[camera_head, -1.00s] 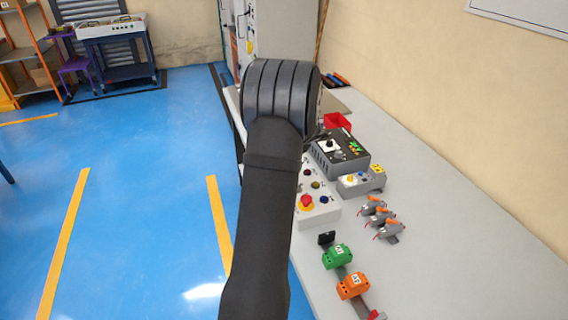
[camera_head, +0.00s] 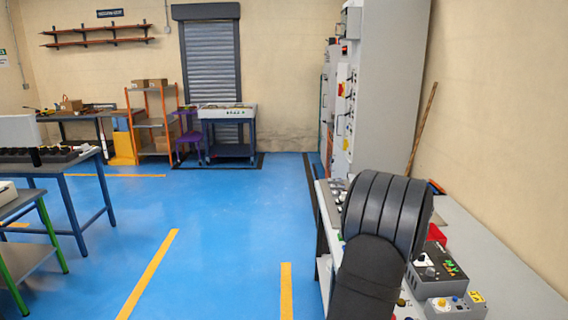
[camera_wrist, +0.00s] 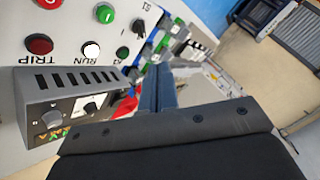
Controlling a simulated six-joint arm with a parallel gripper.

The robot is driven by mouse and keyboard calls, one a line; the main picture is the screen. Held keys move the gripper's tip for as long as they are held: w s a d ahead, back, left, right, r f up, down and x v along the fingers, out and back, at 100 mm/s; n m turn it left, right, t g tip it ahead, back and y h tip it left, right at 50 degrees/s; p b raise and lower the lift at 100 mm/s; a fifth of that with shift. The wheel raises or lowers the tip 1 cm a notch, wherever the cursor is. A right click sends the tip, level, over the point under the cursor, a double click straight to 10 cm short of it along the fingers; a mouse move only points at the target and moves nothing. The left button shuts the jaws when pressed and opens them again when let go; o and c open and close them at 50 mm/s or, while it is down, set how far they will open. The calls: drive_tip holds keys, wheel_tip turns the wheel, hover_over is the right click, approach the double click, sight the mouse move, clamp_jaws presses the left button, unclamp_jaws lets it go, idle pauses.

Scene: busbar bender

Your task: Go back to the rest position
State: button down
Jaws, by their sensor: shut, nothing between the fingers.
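My gripper (camera_wrist: 158,90) shows in the wrist view as two narrow dark fingers pressed together, with nothing between them. Its dark mount fills the bottom of that view. In the head view my black arm rises at the lower right over the bench and hides the gripper. The fingers appear clear of the panel and the box around them, though the exact gap cannot be told.
A grey box with knobs (camera_head: 437,272) and a red bin (camera_head: 436,235) stand on the bench (camera_head: 510,275) right of my arm. A tall grey cabinet (camera_head: 390,90) stands behind. A white panel with lamps (camera_wrist: 60,18) is near the wrist. Blue floor (camera_head: 215,220) is open at left.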

wheel_tip(320, 180, down, 6)
drive_tip(key=shift+s+f, duration=0.1)
drive_tip(key=s+a+r+n+g+h, duration=0.1)
drive_tip(key=a+r+n+g+h, duration=0.1)
drive_tip(key=r, duration=0.6)
drive_tip(key=s+a+r+n+g+h, duration=0.2)
drive_tip(key=a+r+n, duration=0.4)
drive_tip(key=r, duration=0.3)
drive_tip(key=g+h, duration=0.1)
drive_tip(key=g, duration=0.1)
drive_tip(key=shift+s+a+g, duration=0.3)
drive_tip(key=shift+g, duration=0.1)
idle(1.3)
